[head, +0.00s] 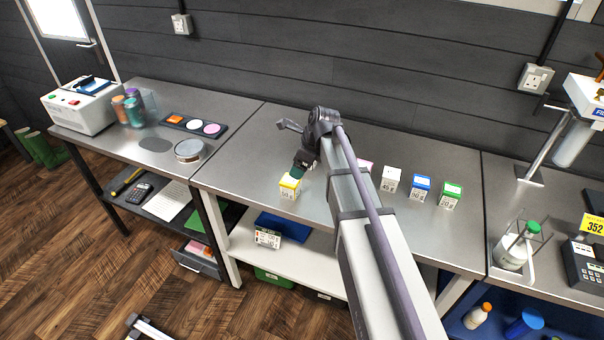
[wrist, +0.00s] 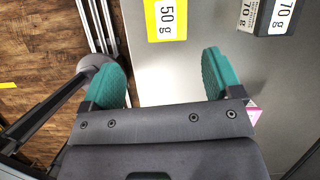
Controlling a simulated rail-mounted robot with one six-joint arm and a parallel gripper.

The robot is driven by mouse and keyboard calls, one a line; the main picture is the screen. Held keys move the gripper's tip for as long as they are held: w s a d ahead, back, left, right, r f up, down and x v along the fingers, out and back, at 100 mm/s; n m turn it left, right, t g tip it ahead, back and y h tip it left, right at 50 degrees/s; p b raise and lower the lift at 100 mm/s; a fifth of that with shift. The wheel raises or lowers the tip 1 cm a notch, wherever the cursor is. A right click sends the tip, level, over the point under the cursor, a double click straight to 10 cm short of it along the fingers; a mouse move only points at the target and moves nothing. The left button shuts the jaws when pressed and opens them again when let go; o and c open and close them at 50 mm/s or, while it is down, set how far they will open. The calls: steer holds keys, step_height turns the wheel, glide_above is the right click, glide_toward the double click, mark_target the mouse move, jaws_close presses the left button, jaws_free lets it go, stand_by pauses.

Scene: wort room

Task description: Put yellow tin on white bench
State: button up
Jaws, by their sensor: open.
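My gripper (head: 297,172) is over the tin in the head view. In the wrist view its teal fingers (wrist: 163,70) are spread with nothing between them. Whether a finger touches the tin is unclear.
Similar blocks with white (head: 391,180), blue (head: 420,188) and green (head: 450,196) tops stand to the right; a pink-topped one is partly behind my arm. A boxed item (head: 268,238) sits on the lower shelf. The left bench (head: 225,105) holds several items.

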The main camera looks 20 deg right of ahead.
steer(key=s+a+f+n+g+h, duration=0.1)
steer(key=s+a+n+g+h, duration=0.1)
steer(key=s+n, duration=2)
steer(key=a+n+h, duration=0.1)
steer(key=n, duration=0.1)
steer(key=shift+a+f+n+g, duration=0.15)
steer(key=shift+n+g, duration=0.15)
steer(key=shift+g, duration=0.1)
